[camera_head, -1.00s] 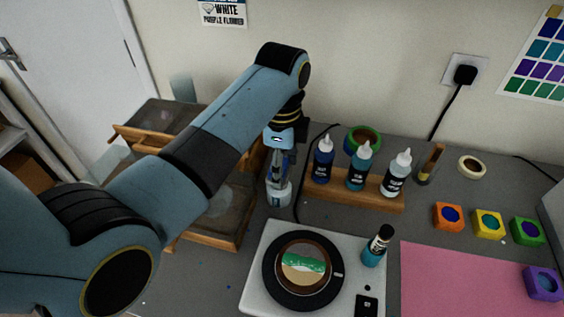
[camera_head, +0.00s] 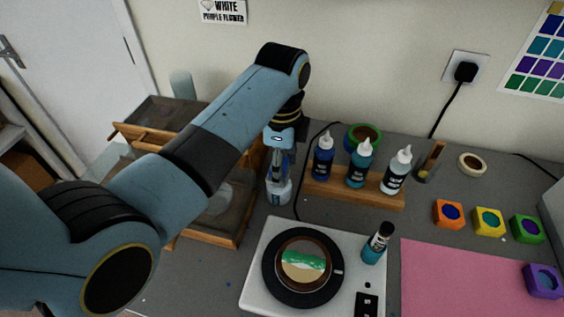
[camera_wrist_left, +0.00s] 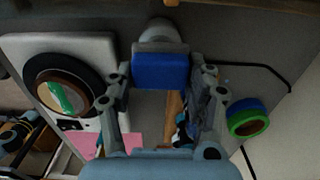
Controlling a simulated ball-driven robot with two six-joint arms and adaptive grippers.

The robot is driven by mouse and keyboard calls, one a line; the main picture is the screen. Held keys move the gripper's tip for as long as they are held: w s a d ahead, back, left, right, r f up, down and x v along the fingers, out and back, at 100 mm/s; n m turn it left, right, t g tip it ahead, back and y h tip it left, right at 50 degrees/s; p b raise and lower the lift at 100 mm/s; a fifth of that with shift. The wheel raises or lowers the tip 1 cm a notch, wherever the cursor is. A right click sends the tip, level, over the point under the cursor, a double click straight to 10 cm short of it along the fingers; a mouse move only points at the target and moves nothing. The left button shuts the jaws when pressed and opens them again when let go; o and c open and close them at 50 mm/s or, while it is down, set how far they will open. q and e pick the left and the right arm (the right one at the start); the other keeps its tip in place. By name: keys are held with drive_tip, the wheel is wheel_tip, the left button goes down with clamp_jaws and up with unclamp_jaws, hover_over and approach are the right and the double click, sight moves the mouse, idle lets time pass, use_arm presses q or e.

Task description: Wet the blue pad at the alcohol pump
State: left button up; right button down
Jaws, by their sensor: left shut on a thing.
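The blue pad (camera_wrist_left: 160,70) is between the fingers of my left gripper (camera_wrist_left: 163,80), which is shut on it, in the left wrist view. In the head view my left gripper (camera_head: 281,160) points down at the alcohol pump (camera_head: 277,190), a pale bottle standing on the bench left of the bottle rack. The pump's pale round top (camera_wrist_left: 160,32) shows just beyond the pad in the wrist view. I cannot tell whether pad and pump touch. The pad is mostly hidden in the head view. My right gripper is not in view.
A wooden rack (camera_head: 330,193) with three dropper bottles stands right of the pump. A white-based turntable (camera_head: 258,281) with a round piece is in front. A wooden-framed box (camera_head: 205,238) is at the left. A black cable (camera_head: 297,190) runs beside the pump.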

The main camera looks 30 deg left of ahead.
use_arm(q)
drive_tip(key=shift+f, duration=0.55)
idle(0.4)
drive_tip(key=shift+f, duration=0.15)
idle(1.5)
drive_tip(key=shift+r, duration=3.6)
drive_tip(key=shift+s+f, duration=0.1)
